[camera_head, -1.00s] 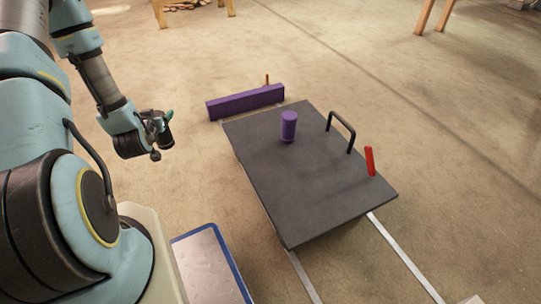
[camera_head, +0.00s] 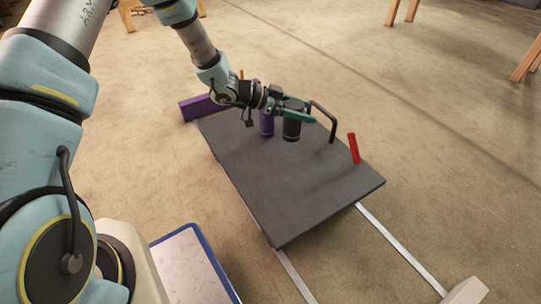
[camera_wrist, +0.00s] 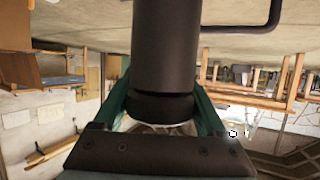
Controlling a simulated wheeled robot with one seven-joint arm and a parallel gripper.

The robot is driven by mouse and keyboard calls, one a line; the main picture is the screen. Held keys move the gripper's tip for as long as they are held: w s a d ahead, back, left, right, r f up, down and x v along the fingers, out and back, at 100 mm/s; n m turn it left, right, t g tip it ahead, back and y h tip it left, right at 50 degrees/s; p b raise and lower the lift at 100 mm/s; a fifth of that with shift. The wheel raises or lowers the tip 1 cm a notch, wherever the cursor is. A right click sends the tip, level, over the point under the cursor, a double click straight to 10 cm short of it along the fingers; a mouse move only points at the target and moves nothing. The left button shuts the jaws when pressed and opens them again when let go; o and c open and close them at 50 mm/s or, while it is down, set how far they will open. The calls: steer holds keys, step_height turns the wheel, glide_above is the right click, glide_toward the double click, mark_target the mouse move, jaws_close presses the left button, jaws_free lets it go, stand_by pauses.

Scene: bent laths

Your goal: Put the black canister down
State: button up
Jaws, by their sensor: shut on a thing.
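The black canister (camera_head: 292,122) is held upright between the green fingers of my gripper (camera_head: 296,114), over the far part of the dark grey board (camera_head: 290,185). I cannot tell whether its base touches the board. In the wrist view the canister (camera_wrist: 165,50) fills the middle, with the green fingers on both sides of it. A purple canister (camera_head: 267,125) stands on the board just left of the black one, partly hidden by my gripper.
A black handle (camera_head: 327,117) rises from the board right of the black canister. A red stick (camera_head: 354,148) stands near the right edge. A purple block (camera_head: 198,107) lies beyond the far left edge. The near half of the board is clear.

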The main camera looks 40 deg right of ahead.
step_height(320, 180, down, 10)
steer(key=b, duration=0.5)
steer(key=shift+s+d+g, duration=0.25)
steer(key=shift+s+g, duration=0.05)
steer(key=shift+s, duration=0.15)
steer(key=shift+f, duration=0.15)
steer(key=o, duration=1.6)
steer(key=shift+c, duration=0.2)
steer(key=p+v, duration=0.4)
steer(key=v, duration=0.8)
steer(key=shift+p, duration=0.3)
